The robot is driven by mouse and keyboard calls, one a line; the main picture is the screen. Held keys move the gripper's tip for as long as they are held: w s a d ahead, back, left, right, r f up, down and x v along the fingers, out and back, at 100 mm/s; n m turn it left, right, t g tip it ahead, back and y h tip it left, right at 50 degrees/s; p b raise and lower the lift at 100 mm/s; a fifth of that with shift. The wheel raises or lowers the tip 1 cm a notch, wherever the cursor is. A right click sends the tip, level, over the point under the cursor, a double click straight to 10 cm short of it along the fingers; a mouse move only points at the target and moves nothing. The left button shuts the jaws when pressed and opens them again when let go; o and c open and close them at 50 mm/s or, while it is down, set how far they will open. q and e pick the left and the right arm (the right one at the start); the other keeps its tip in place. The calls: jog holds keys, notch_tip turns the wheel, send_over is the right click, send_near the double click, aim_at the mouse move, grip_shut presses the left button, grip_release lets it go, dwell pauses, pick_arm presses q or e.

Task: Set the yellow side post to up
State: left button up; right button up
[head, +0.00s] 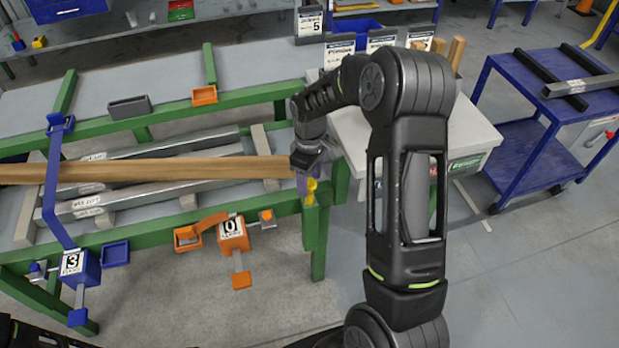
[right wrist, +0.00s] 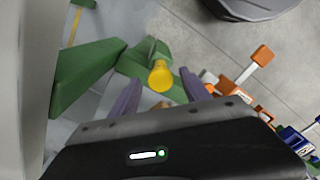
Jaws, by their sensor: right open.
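The yellow side post (head: 311,190) is at the right end of the green runout table's front rail (head: 170,228), by the corner leg. In the right wrist view its round yellow end (right wrist: 160,76) shows against a green bracket (right wrist: 133,60). My right gripper (head: 306,182) is just at the post in the head view. In the right wrist view my right gripper (right wrist: 160,92) is open, its two purple fingers on either side of the yellow end, with gaps to both. Whether the post is up or down I cannot tell. My left gripper is not in view.
A long wooden beam (head: 170,170) and grey metal bars (head: 160,197) lie on the table beside my right gripper. An orange box marked 0 (head: 232,234) and a blue box marked 3 (head: 80,266) hang on the front. A blue cart (head: 535,150) stands right.

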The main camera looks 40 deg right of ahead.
jog(key=shift+c, duration=0.2)
grip_shut()
dwell(0.3)
dwell(0.8)
